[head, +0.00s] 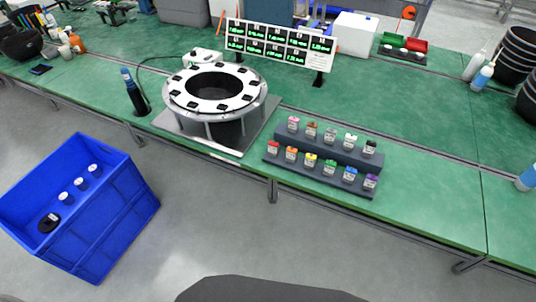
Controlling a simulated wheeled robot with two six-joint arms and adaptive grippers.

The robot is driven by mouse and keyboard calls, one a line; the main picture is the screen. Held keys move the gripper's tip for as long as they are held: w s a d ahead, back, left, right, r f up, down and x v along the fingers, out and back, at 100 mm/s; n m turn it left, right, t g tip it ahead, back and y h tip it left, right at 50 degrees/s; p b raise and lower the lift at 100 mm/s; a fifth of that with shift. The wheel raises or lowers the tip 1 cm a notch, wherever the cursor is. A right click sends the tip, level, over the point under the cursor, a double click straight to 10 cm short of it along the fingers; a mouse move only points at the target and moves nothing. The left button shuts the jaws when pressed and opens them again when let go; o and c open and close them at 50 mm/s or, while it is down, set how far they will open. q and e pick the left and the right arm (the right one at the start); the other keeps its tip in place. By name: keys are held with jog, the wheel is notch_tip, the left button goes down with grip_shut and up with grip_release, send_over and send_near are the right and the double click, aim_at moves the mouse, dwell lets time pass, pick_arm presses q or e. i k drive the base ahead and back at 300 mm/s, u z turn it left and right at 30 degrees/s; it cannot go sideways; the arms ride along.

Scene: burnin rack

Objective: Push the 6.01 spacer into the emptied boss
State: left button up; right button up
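A round ring fixture (172,100) stands on legs on a grey plate on the green table. Several dark pads or sockets sit around its white top; I cannot tell which boss is empty. A dark two-step rack (318,180) to its right holds several small labelled pieces with coloured caps, among them a red one (274,147) and a purple one (370,182). Their labels are too small to read, so I cannot tell which is the 6.01 spacer. A display board (279,43) with green readouts stands behind the ring; its digits are unclear. Neither gripper shows.
A blue crate (113,215) at the left holds several white-capped cylinders and a black round piece (48,223). A blue-topped tool (132,92) stands left of the ring, cabled toward a white box (202,57).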

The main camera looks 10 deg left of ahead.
aim_at(274, 149)
jog(key=k, duration=0.5)
jog(key=z, duration=0.35)
jog(key=i, duration=1.35)
jog(key=u, duration=0.55)
